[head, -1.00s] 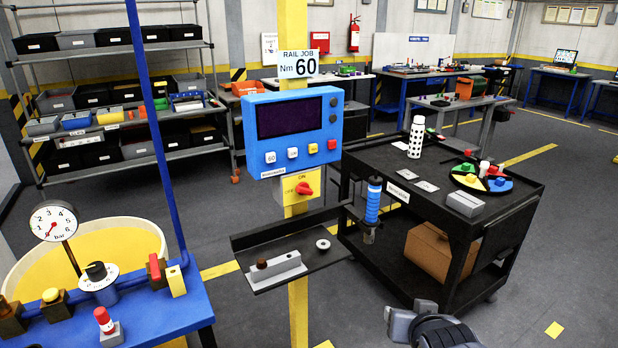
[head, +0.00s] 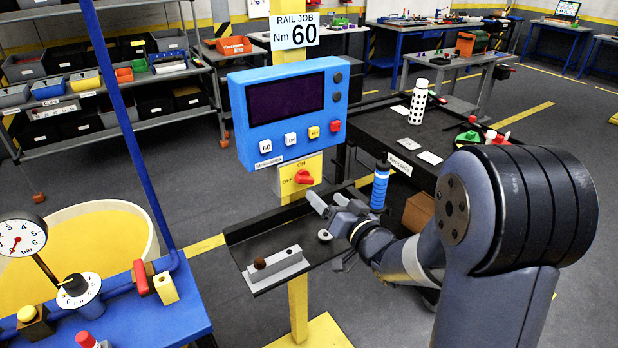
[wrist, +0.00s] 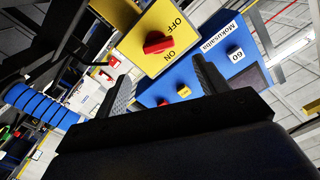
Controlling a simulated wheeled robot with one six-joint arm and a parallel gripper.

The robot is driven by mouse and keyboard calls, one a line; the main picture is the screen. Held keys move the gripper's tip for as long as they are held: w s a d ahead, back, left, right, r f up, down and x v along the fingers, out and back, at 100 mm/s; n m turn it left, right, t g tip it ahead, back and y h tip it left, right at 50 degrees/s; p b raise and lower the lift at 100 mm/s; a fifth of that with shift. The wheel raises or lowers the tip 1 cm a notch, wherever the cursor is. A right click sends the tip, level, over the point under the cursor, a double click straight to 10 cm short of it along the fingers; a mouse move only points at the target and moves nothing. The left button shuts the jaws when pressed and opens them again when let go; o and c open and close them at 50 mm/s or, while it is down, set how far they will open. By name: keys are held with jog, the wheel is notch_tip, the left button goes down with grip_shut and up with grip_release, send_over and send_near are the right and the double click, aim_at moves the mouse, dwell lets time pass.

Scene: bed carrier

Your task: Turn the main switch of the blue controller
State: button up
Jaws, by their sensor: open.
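The blue controller (head: 290,144) hangs on a yellow post, with a dark screen and a row of small buttons. The main switch is a red knob (head: 303,177) on a yellow plate (head: 287,186) marked ON and OFF, just below the controller. My gripper (head: 326,203) is below and slightly right of the switch, above the black shelf, apart from the knob. In the wrist view the red knob (wrist: 157,43) and yellow plate (wrist: 140,62) show beyond the fingers, upside down. My gripper (wrist: 160,88) is open there with nothing between its fingers.
The black shelf (head: 243,236) below the switch carries a grey block (head: 274,268) and a small ring (head: 325,235). A blue-gripped tool (head: 380,186) stands close right of my gripper. A blue bench (head: 150,315) is at lower left; a black cart (head: 375,133) is behind.

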aim_at(308, 181)
jog(key=p+x, duration=0.2)
jog(key=x, duration=0.6)
jog(key=shift+w+a, duration=0.15)
jog(key=shift+w, duration=0.05)
jog(key=shift+c, duration=0.3)
jog(key=c, duration=0.9)
jog(key=shift+f+b, duration=0.15)
jog(key=shift+b, duration=0.2)
jog(key=shift+c, duration=0.2)
